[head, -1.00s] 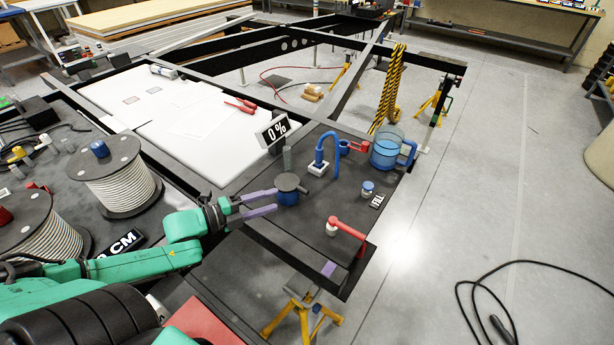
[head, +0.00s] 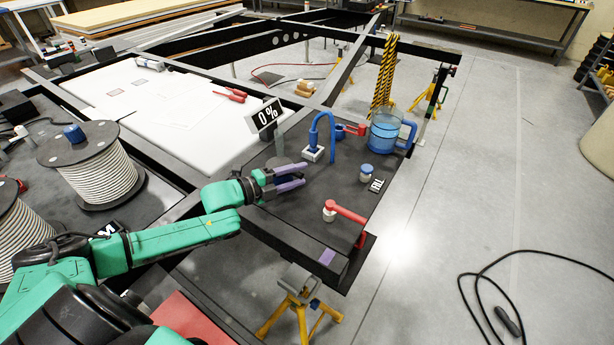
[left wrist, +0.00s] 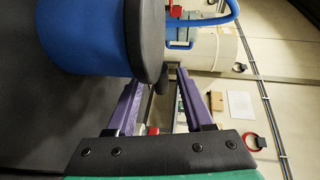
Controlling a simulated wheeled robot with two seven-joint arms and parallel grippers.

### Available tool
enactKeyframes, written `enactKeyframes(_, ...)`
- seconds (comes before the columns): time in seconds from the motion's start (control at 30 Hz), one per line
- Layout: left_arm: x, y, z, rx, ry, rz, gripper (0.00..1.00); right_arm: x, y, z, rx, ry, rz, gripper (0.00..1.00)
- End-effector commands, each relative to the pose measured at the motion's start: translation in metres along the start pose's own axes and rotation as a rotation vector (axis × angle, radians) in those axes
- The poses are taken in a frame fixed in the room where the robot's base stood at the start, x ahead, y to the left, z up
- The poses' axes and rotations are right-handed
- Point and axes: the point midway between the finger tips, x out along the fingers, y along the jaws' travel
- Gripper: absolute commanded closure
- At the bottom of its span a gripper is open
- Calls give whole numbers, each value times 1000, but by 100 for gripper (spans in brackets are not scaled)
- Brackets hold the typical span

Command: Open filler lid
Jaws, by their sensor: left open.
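The filler is a blue upright cylinder with a dark grey lid (head: 277,163). In the head view my left gripper's fingers hide most of it. In the left wrist view its blue body (left wrist: 95,35) lies sideways at the upper left, with the round grey lid (left wrist: 153,40) on its end, shut. A small dark tab (left wrist: 161,80) sticks out from the lid's edge. My left gripper (head: 305,174) is open at the filler. Its purple fingers (left wrist: 160,82) lie on either side of the tab, with gaps showing. My right gripper is out of view.
A blue hose tap (head: 318,140), a clear blue jug (head: 384,133), a blue-capped white piece (head: 366,174) and a red lever (head: 346,212) stand on the same dark panel. A 0% sign (head: 265,113) stands behind the filler. Cable reels (head: 92,165) are at the left.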

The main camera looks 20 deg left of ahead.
Motion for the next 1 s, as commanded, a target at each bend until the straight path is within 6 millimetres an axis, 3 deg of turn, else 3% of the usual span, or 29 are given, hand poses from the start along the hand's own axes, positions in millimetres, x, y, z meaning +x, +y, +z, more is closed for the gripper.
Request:
enactKeyframes(0.23, 31, -1, 0, 1, 0, -2, 48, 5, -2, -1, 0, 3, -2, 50)
enactKeyframes(0.53, 35, -1, 0, 2, 1, 1, 48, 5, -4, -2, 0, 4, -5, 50)
enactKeyframes(0.57, 35, -1, 0, 2, 1, 0, 52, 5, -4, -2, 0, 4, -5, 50)
enactKeyframes(0.6, 35, -1, 0, 2, 1, 0, 67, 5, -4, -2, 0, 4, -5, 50)
enactKeyframes(0.7, 35, -1, 0, 2, 1, 0, 100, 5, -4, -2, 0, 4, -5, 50)
enactKeyframes(1.0, 35, -1, 0, 2, 1, 0, 100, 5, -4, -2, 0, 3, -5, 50)
